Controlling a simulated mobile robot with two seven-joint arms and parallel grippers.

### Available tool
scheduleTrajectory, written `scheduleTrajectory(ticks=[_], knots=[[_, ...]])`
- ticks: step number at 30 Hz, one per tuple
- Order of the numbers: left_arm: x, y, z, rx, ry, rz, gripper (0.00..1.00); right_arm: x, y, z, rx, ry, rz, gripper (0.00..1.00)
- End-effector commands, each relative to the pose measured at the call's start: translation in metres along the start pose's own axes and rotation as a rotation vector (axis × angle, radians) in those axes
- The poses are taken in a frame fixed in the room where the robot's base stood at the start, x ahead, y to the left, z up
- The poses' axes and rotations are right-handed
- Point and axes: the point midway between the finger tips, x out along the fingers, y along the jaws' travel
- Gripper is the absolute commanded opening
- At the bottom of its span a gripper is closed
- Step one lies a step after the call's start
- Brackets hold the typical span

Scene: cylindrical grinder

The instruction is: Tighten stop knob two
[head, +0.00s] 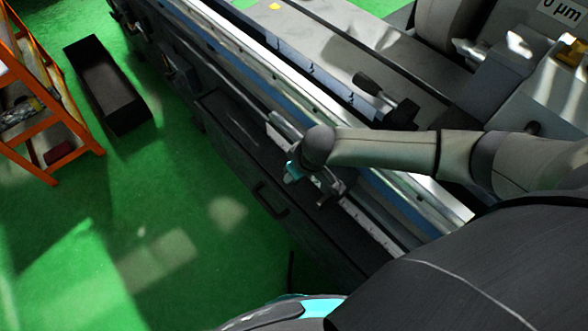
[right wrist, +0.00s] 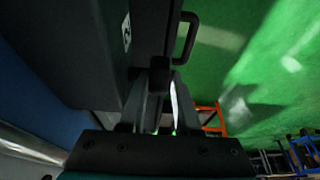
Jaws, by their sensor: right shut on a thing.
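My right gripper (head: 328,188) is at the front of the grinder, beside its long rail, with the arm reaching in from the right. In the right wrist view its fingers (right wrist: 160,88) close together on a small dark knob (right wrist: 158,70), which stands out from the dark machine front. The knob's number cannot be read. In the head view the wrist and fingers hide the knob. My left gripper is in neither view.
A dark pull handle (head: 270,199) is on the front panel, and it also shows in the right wrist view (right wrist: 185,38). A lever (head: 376,90) stands on the machine bed. An orange shelf (head: 52,135) and a black bin (head: 107,85) stand left on open green floor.

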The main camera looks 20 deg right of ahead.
Motion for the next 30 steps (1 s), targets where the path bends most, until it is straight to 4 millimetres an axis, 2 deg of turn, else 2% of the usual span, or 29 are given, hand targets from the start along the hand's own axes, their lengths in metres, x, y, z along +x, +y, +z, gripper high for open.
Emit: scheduleTrajectory(ticks=[4, 5, 8, 16, 20, 23, 30], knots=[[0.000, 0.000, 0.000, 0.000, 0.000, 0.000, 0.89, 0.000, 0.000, -0.002, -0.001, 0.005, -0.001, 0.00], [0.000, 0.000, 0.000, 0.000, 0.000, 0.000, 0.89, -0.001, 0.000, -0.002, -0.001, 0.005, -0.001, 0.32], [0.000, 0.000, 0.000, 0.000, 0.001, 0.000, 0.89, 0.000, 0.000, -0.002, -0.001, 0.004, -0.001, 0.43], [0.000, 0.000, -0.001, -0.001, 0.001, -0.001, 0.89, -0.001, 0.000, -0.001, 0.000, 0.001, -0.001, 0.44], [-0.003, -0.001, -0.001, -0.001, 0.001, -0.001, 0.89, -0.009, 0.000, -0.001, 0.000, 0.001, -0.001, 0.44], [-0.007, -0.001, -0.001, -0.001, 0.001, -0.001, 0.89, -0.022, 0.000, -0.001, -0.001, 0.001, -0.001, 0.44], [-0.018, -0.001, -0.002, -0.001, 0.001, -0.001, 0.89, -0.067, 0.000, -0.001, -0.001, 0.002, -0.001, 0.44]])
